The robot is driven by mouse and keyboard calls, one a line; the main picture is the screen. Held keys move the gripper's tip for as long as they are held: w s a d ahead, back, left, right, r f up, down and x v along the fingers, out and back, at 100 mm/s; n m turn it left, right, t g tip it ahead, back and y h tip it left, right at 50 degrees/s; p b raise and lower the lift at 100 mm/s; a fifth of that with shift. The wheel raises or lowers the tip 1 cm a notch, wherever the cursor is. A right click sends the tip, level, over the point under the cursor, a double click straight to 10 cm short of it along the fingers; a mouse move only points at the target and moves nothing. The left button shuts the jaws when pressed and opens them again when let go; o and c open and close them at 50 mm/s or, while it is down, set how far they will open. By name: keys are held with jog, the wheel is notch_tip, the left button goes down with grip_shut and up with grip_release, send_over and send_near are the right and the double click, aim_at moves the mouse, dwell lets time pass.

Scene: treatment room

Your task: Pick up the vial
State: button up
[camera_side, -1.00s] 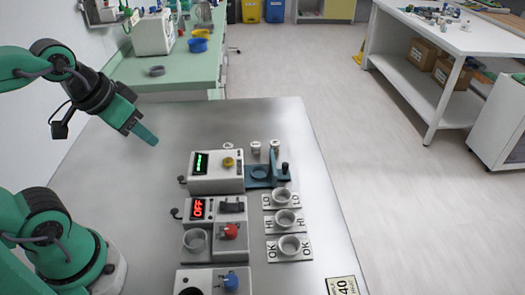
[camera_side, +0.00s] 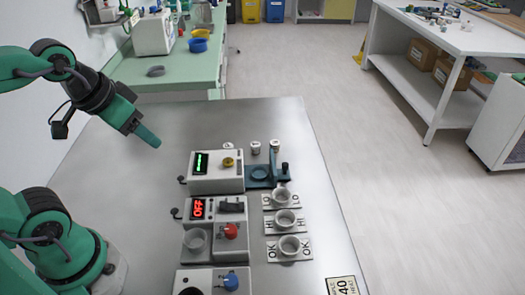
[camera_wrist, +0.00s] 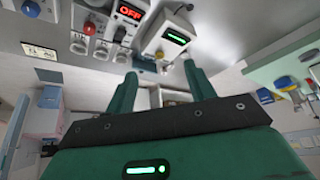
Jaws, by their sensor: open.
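Three small pale, white-topped vial-like pieces stand behind the devices on the metal table in the side view: a left one (camera_side: 228,148), a middle one (camera_side: 256,148) and a right one (camera_side: 275,146). I cannot tell which is the vial. My gripper (camera_side: 154,140) is above the table, left of these pieces and apart from them. In the wrist view my gripper (camera_wrist: 160,70) shows two green fingers spread apart, with nothing held between them.
A device with a green display (camera_side: 210,172), an OFF device (camera_side: 198,209) and a teal stand (camera_side: 260,182) are on the table. Labelled cup holders (camera_side: 304,247) line the right. The table's left part (camera_side: 125,195) is clear.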

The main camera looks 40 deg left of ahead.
jog(key=shift+w, duration=0.1)
jog(key=g, duration=0.5)
send_over(228, 146)
notch_tip(228, 146, down, 14)
jog(key=shift+w+a+f+m+g, duration=0.1)
jog(key=shift+w+f+m+g, duration=0.2)
jog(key=shift+f, duration=0.3)
jog(key=shift+s+f, duration=0.2)
jog(key=shift+f, duration=3.7)
jog(key=c, duration=1)
